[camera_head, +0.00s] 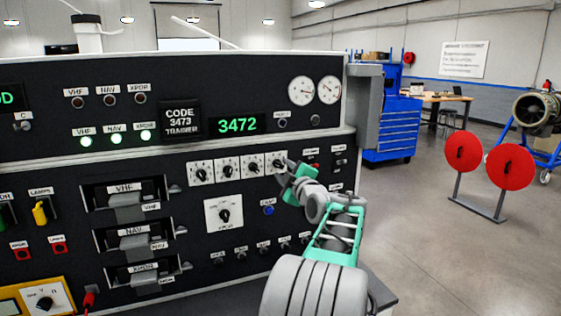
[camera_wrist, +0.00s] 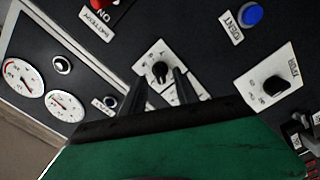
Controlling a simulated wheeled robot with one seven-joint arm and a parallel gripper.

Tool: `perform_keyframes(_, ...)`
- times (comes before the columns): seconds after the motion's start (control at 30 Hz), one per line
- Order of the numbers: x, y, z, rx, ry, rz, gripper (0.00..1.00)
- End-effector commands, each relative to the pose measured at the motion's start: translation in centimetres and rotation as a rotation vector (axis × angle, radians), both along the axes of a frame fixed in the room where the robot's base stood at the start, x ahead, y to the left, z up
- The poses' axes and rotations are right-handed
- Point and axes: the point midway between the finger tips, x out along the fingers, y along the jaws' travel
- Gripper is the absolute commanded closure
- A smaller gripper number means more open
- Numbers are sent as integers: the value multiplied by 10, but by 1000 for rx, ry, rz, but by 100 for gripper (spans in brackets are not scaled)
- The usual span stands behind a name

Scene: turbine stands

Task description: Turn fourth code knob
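The fourth code knob (camera_head: 276,163) is the rightmost of a row of black knobs on white plates in the head view. My gripper (camera_head: 290,170) is at its right side and partly covers its plate. In the wrist view the fourth knob (camera_wrist: 160,71) shows between the two dark fingertips of my gripper (camera_wrist: 159,78), with gaps on both sides. The gripper is open. The green display (camera_head: 238,125) reads 3472. The placard (camera_head: 181,119) reads CODE 3473 TRAINER. The other code knobs are mostly hidden by my gripper in the wrist view.
The blue IDENT button (camera_wrist: 251,15) and the XPDR selector knob (camera_wrist: 276,87) sit on the panel close by. Two round gauges (camera_head: 314,91) are above the row. A blue tool cabinet (camera_head: 390,125) and red discs (camera_head: 510,166) stand beyond, with open floor at right.

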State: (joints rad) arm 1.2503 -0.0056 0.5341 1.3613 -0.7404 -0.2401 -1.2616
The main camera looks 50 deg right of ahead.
Motion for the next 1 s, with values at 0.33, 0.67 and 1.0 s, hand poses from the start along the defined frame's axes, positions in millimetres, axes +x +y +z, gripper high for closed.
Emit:
perform_keyframes(0.33,27,-16,0,1,-1,0,64)
perform_keyframes(0.67,27,-15,0,1,0,0,80)
perform_keyframes(1.0,27,-15,0,1,0,0,100)
